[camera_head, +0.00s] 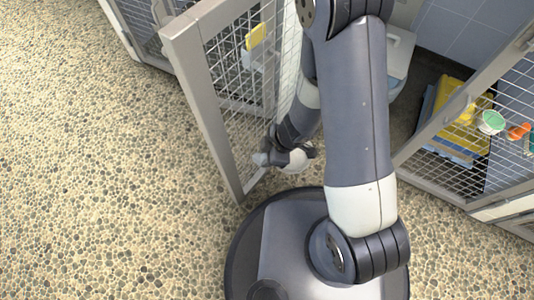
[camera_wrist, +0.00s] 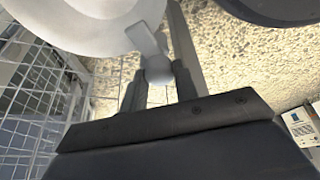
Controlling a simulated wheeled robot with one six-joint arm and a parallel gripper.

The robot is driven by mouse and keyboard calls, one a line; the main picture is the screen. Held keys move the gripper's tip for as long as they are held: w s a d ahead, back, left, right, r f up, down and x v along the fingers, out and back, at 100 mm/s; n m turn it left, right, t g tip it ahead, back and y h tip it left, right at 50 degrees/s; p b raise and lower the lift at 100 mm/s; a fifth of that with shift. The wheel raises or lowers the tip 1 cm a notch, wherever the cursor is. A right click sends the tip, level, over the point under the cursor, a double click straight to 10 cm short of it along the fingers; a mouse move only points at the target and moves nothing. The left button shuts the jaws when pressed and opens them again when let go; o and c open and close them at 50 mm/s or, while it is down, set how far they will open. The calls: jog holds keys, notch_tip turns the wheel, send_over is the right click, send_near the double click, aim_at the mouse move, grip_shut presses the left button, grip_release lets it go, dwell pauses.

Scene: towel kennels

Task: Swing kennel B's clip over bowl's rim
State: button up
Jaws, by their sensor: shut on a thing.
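In the wrist view, my gripper (camera_wrist: 160,88) is shut on the pale round knob at the end of the clip (camera_wrist: 145,42), with one finger on each side. The clip's flat light-grey arm runs up from the knob and overlaps the edge of the large white bowl (camera_wrist: 75,28). I cannot tell whether it touches the rim. The bowl fills the upper left and is cut off by the frame. In the head view, my wrist is low beside the open mesh door (camera_head: 212,105); my arm hides much of this spot, and the clip cannot be made out.
Wire mesh (camera_wrist: 30,95) stands close on the left in the wrist view. In the head view, another mesh door (camera_head: 480,110) stands at the right, with yellow and blue towels (camera_head: 455,105) behind it. The pebbled floor (camera_head: 90,190) at the left is clear.

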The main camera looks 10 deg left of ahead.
jog(key=shift+r+n+p, duration=0.3)
jog(key=shift+n+p, duration=0.2)
jog(key=shift+p, duration=0.55)
jog(key=shift+w+n+g+p, duration=0.1)
jog(key=shift+n+g+p, duration=0.35)
jog(key=shift+p, duration=0.6)
jog(key=shift+f+n+p, duration=0.3)
jog(key=shift+n+p, duration=0.25)
jog(key=shift+p, duration=0.2)
jog(key=o, duration=1)
jog(key=shift+c, duration=0.2)
jog(key=p+v, duration=0.7)
jog(key=v, duration=0.3)
jog(key=shift+r, duration=0.35)
jog(key=shift+w, duration=0.15)
